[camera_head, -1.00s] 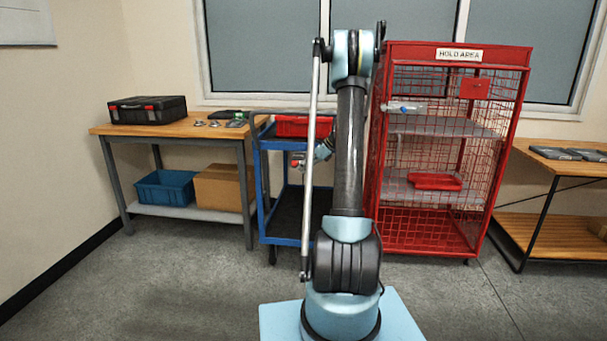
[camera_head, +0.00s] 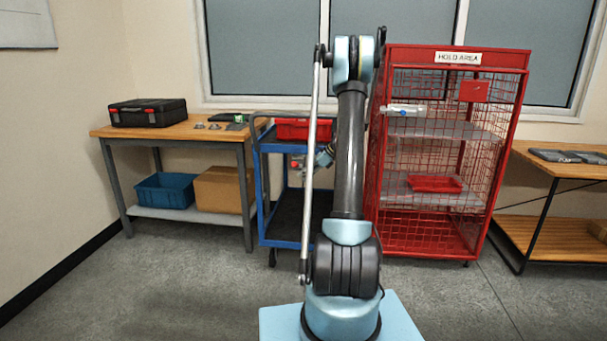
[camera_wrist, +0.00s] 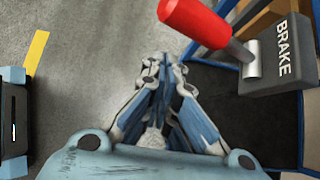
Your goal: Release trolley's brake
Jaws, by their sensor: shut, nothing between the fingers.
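The blue trolley (camera_head: 263,200) stands behind my arm in the head view, partly hidden by it. In the wrist view its grey brake box (camera_wrist: 282,62), marked BRAKE, is at the upper right. A metal lever with a red grip (camera_wrist: 195,20) sticks out of the box toward the upper left. My gripper (camera_wrist: 160,62) is shut and empty, its fingertips below and left of the red grip in the picture. A gap shows between them; I cannot tell its depth. In the head view my gripper is small beside the trolley, near the red grip (camera_head: 296,164).
A red bin (camera_head: 300,129) sits on the trolley's top shelf. A red mesh cage (camera_head: 460,225) marked HOLD AREA stands close on the right. A wooden bench (camera_head: 180,131) with a black case (camera_head: 147,112) is on the left. The floor in front is clear.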

